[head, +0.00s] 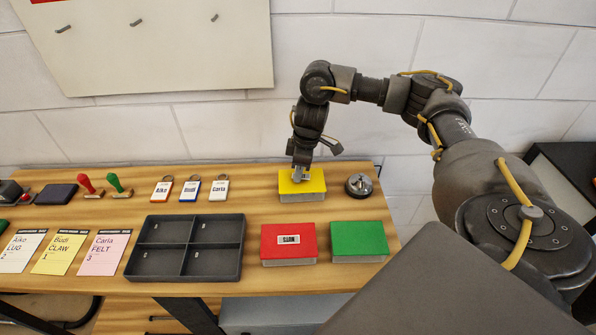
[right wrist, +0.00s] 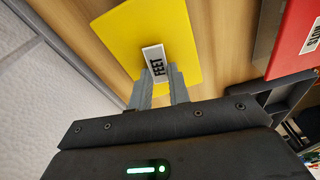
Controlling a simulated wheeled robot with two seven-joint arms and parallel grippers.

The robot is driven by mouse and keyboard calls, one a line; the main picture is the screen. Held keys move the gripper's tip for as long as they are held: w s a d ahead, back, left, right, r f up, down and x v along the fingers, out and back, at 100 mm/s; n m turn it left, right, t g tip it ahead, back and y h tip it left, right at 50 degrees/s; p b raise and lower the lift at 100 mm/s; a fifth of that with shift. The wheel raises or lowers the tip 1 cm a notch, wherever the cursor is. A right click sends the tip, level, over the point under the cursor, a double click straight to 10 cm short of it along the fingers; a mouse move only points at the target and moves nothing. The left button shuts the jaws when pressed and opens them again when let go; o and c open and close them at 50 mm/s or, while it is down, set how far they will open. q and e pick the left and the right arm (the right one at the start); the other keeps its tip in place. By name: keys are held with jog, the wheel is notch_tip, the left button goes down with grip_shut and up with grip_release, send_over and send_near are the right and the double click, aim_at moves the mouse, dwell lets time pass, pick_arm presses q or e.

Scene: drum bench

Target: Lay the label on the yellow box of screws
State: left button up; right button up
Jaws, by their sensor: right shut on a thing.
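The yellow box of screws (head: 303,187) stands at the back of the bench, right of the middle; its yellow top also shows in the right wrist view (right wrist: 125,38). My right gripper (head: 300,175) is over this box, pointing down. In the right wrist view its fingers (right wrist: 158,80) are shut on a small white label (right wrist: 154,58) that reads FEET. The label is over the yellow top, inside its edges. I cannot tell whether it touches the top. The label is hidden in the head view. My left gripper is not in view.
A red box (head: 288,254) with a white label and a green box (head: 359,250) stand in front. A round metal object (head: 359,186) is right of the yellow box. A dark divided tray (head: 150,276), name tags (head: 190,191), cards (head: 60,254) and stamps (head: 115,184) lie left.

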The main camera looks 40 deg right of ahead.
dwell(0.4)
jog(key=o, duration=0.7)
jog(key=r, duration=0.3)
jog(key=d+r+p, duration=0.1)
jog(key=r, duration=0.3)
jog(key=s+r+p, duration=0.1)
jog(key=r, duration=0.2)
jog(key=shift+d+r, duration=0.15)
jog(key=shift+r, duration=0.2)
jog(key=shift+r, duration=0.1)
notch_tip(320, 180, up, 5)
jog(key=p, duration=0.6)
dwell(0.6)
